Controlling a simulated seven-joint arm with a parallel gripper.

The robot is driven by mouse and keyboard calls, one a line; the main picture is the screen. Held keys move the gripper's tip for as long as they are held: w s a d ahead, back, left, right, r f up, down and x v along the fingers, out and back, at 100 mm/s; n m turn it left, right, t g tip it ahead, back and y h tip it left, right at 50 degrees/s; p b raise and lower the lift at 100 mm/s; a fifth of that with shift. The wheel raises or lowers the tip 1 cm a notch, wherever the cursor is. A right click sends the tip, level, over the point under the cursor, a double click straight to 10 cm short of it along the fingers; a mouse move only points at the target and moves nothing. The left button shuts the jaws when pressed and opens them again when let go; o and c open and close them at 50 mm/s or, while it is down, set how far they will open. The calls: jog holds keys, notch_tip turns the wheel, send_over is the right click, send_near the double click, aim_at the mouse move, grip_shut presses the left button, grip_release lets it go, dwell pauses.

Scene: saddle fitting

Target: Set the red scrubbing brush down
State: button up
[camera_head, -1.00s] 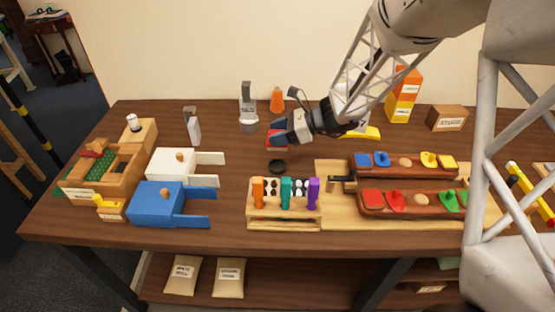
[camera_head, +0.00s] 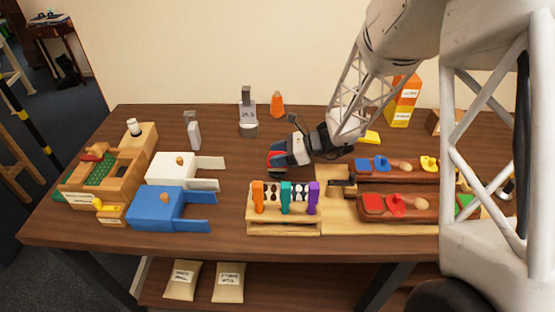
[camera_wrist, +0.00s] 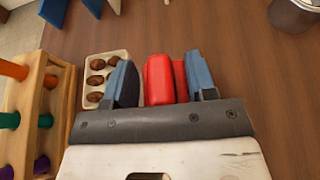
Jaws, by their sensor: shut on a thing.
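The red scrubbing brush (camera_wrist: 160,80) is between the two blue-grey fingers of my gripper (camera_wrist: 162,84) in the wrist view. The fingers are shut on it, one on each side. In the head view, my gripper (camera_head: 274,159) is over the middle of the table, behind the wooden rack with coloured handles. A little of the red brush (camera_head: 276,154) shows at the fingers there. I cannot tell whether the underside of the brush touches the table.
The wooden rack (camera_head: 284,226) stands just in front of my gripper. To its right is a board with two wooden trays (camera_head: 405,207). White (camera_head: 170,167) and blue (camera_head: 157,209) boxes stand left. Grey (camera_head: 248,117) and orange (camera_head: 277,104) items stand behind. Table between blue box and rack is clear.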

jog(key=shift+f, duration=1)
jog(key=shift+f, duration=0.15)
jog(key=o, duration=1)
jog(key=shift+c, duration=0.2)
jog(key=shift+d+r, duration=0.15)
jog(key=shift+r, duration=0.05)
jog(key=v, duration=1.1)
jog(key=shift+d, duration=0.35)
jog(key=shift+r, duration=0.15)
